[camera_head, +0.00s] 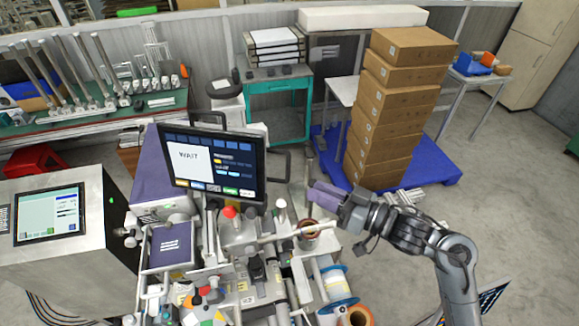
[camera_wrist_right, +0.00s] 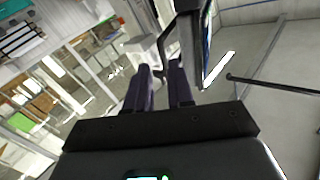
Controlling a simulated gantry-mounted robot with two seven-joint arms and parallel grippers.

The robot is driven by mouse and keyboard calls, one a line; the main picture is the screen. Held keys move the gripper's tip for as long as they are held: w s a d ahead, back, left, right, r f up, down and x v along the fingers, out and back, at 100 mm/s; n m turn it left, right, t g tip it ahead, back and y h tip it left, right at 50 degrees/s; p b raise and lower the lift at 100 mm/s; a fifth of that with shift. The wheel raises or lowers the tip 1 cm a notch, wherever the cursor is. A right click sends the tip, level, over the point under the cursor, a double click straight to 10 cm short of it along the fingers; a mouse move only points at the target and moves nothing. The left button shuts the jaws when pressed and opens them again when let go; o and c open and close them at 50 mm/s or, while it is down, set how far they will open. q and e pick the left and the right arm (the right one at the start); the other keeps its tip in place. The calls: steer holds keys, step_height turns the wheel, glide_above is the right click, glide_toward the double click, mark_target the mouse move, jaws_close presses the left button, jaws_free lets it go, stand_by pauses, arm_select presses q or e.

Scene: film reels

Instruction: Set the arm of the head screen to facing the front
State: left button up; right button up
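The head screen (camera_head: 210,165) is a dark monitor reading "WAIT" above the machine, its lit face turned toward the head camera. Dark handles stick out on both its sides; the right handle (camera_head: 281,164) shows in the head view. My right gripper (camera_head: 311,193) is to the right of the screen and slightly lower, apart from it. In the right wrist view its two purple fingers (camera_wrist_right: 160,68) are spread with nothing between them. There the screen (camera_wrist_right: 207,45) is seen nearly edge-on, with its handle (camera_wrist_right: 168,35) beyond the fingertips. The screen's supporting arm is mostly hidden. My left gripper is out of view.
The machine below is crowded with rollers, knobs and reels (camera_head: 336,283). A second box with a touch panel (camera_head: 50,215) stands at the left. Stacked cartons (camera_head: 395,105) on a blue pallet (camera_head: 432,165) stand behind my right arm.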

arm_select(q)
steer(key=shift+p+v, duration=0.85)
steer(key=shift+p, duration=0.2)
arm_select(e)
steer(key=r+x, duration=0.2)
steer(key=x, duration=0.9)
steer(key=shift+w+r, duration=0.15)
steer(key=shift+r, duration=0.1)
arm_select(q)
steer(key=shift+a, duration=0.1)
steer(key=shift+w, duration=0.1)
arm_select(e)
jaws_close()
steer(key=shift+d, duration=0.1)
